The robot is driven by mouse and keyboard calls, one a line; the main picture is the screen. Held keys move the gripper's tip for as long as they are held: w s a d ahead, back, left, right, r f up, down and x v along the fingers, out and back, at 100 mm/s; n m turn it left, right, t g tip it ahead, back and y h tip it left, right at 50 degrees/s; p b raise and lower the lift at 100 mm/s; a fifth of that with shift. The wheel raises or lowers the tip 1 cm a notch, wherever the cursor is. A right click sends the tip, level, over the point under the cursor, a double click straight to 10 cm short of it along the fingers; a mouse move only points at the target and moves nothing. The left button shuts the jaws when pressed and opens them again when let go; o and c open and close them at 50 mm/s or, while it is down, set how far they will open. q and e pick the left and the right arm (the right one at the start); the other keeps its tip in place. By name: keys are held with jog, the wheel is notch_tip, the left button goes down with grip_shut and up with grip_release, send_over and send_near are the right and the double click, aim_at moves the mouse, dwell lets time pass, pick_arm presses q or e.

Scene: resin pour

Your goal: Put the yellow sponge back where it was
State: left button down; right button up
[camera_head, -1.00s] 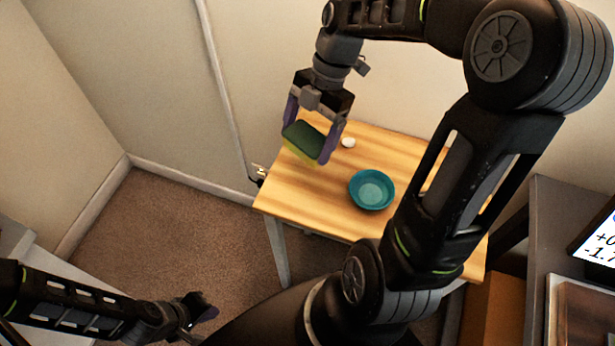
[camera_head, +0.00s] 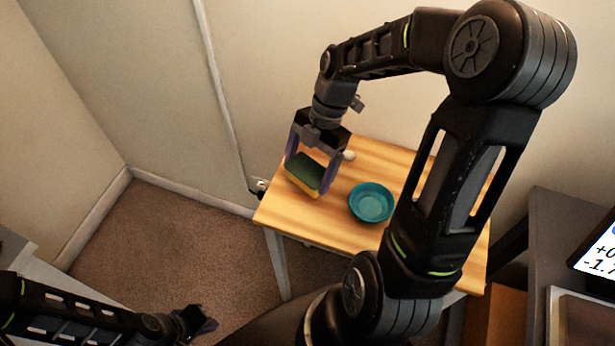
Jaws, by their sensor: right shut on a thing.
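The yellow sponge (camera_head: 304,176), with a dark green top side, is between the fingers of my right gripper (camera_head: 310,172) at the left part of the wooden table. The fingers are shut on it from both sides. The sponge is low, at or just above the tabletop; I cannot tell whether it touches. My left gripper (camera_head: 200,324) is at the lower left, over the floor and away from the table; its jaws are too dark and small to read.
A teal bowl (camera_head: 371,203) stands on the wooden table (camera_head: 300,216), right of the sponge. A small white object (camera_head: 348,155) lies behind the sponge. A grey desk (camera_head: 562,215) with a screen (camera_head: 598,245) is at the right. The table's front left area is clear.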

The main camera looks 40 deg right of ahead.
aim_at(308, 179)
jog(key=shift+f, duration=1.85)
jog(key=shift+f, duration=0.1)
jog(key=o, duration=1.2)
jog(key=shift+c, duration=0.2)
jog(key=v, duration=1.2)
jog(key=shift+b, duration=0.35)
